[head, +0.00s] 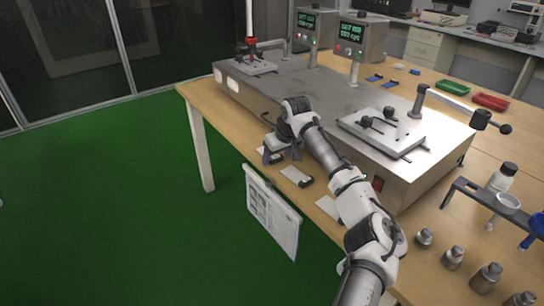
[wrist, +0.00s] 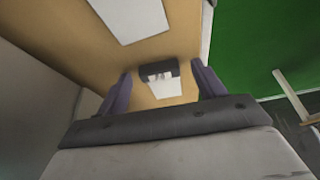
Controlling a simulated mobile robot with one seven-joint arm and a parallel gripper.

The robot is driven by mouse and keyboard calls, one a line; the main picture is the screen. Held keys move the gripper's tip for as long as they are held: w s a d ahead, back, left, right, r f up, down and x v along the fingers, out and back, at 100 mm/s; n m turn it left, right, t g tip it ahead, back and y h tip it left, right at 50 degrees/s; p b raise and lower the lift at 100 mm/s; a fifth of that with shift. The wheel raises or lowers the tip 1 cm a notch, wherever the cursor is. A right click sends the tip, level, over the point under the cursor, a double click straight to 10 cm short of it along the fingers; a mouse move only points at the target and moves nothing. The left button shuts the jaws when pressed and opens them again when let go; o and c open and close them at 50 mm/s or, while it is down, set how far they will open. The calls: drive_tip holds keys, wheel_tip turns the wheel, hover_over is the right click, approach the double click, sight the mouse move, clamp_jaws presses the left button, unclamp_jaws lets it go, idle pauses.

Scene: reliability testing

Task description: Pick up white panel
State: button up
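Several small white panels with dark ends lie in a row along the front edge of the wooden table. In the head view, one white panel (head: 263,151) lies under my gripper (head: 281,153), partly hidden by it. A second panel (head: 296,175) and a third (head: 328,207) lie nearer the camera. In the wrist view, my gripper (wrist: 163,84) is open, with its dark fingers apart. A white panel (wrist: 167,90) with a dark end shows between the fingers; I cannot tell whether they touch it. Another white panel (wrist: 130,17) lies farther up that view.
A grey metal testing machine (head: 310,95) stands right behind the row of panels. A clipboard sheet (head: 271,212) hangs from the table's front edge. Metal weights (head: 453,257) and a bottle rack (head: 495,200) stand at the right. Green floor (head: 120,210) is open at the left.

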drive_tip(key=c, duration=1)
drive_tip(key=shift+o, duration=0.2)
wheel_tip(320, 180, up, 20)
drive_tip(key=shift+f+b, duration=2.85)
drive_tip(key=shift+f, duration=5.7)
